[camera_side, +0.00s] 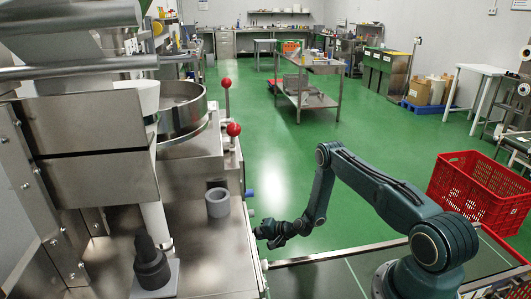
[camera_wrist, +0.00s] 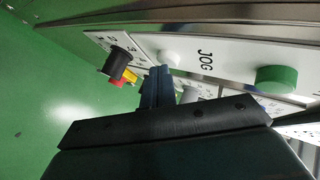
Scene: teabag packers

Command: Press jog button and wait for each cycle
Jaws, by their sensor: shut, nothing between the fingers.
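In the wrist view a light control panel (camera_wrist: 226,62) with the printed word JOG crosses the upper right. A round white button (camera_wrist: 168,57) sits to the left of that word, and a large green button (camera_wrist: 277,79) to its right. My gripper (camera_wrist: 158,78) is shut and empty, its blue fingertips just below the white button in the picture; I cannot tell whether they touch it. In the side view my gripper (camera_side: 268,236) is at the right flank of the steel machine (camera_side: 199,180). The panel's face is hidden there.
A black knob with red and yellow parts (camera_wrist: 119,68) sits left of the fingers. On the machine stand a grey cup (camera_side: 217,203), a round steel bowl (camera_side: 181,112) and red-knobbed levers (camera_side: 234,129). A red crate (camera_side: 480,193) stands at right. Open green floor (camera_side: 285,160) lies behind my arm.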

